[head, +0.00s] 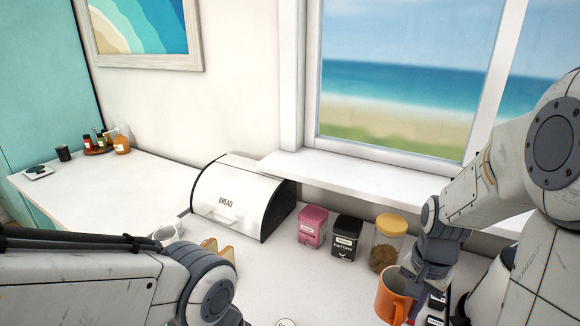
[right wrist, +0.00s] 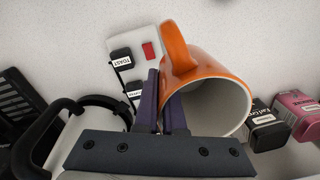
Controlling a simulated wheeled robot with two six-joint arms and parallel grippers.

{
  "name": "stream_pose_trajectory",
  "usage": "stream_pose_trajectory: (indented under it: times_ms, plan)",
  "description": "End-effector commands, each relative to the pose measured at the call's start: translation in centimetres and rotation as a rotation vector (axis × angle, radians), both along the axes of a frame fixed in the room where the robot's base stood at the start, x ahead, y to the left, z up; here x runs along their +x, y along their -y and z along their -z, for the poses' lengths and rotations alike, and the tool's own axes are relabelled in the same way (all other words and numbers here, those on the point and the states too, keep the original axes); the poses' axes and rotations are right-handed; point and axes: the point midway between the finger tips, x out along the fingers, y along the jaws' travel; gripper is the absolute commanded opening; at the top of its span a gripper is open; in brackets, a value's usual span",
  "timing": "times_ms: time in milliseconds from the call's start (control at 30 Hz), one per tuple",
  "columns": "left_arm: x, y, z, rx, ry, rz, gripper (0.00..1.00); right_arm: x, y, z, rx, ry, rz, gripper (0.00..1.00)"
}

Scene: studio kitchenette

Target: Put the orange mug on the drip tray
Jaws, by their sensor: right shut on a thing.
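The orange mug (head: 393,296) is at the lower right of the head view, in front of the glass jar. My right gripper (head: 430,276) is shut on it. In the right wrist view the mug (right wrist: 232,73) shows its pale inside and its handle, with my right gripper's fingers (right wrist: 163,112) against its side near the handle. Exactly what part they grip is hard to tell. A black slatted piece (right wrist: 14,108) at the left edge of the right wrist view may be the drip tray; I cannot be sure. My left gripper is out of view.
A panel with black labelled buttons and a red switch (right wrist: 150,51) lies beside the mug. A pink canister (head: 312,227), a black canister (head: 345,238) and a yellow-lidded jar (head: 389,243) line the wall. A bread box (head: 240,195) stands left of them. The counter's middle is clear.

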Motion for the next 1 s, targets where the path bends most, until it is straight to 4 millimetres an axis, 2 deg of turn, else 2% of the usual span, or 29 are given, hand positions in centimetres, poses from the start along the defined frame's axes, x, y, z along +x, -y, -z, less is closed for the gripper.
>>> stream_pose_trajectory:
  times_ms: [200, 400, 567, 733, 1000]
  plan:
    - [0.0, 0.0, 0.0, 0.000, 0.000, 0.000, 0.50, 5.0, -5.0, 3.7, 0.002, -0.005, -0.528, 0.00]
    - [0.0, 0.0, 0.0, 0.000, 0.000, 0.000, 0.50, 7.3, -8.8, 6.2, 0.002, -0.003, -0.867, 0.00]
    - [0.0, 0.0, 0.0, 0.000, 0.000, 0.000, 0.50, 7.8, -9.6, 6.8, 0.000, 0.001, -0.944, 0.00]
    - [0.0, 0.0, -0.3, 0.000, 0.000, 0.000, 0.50, 7.8, -9.5, 6.3, 0.000, 0.002, -0.942, 0.00]
    - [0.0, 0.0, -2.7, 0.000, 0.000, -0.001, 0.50, 7.8, -9.5, 2.6, -0.001, 0.003, -0.939, 0.00]
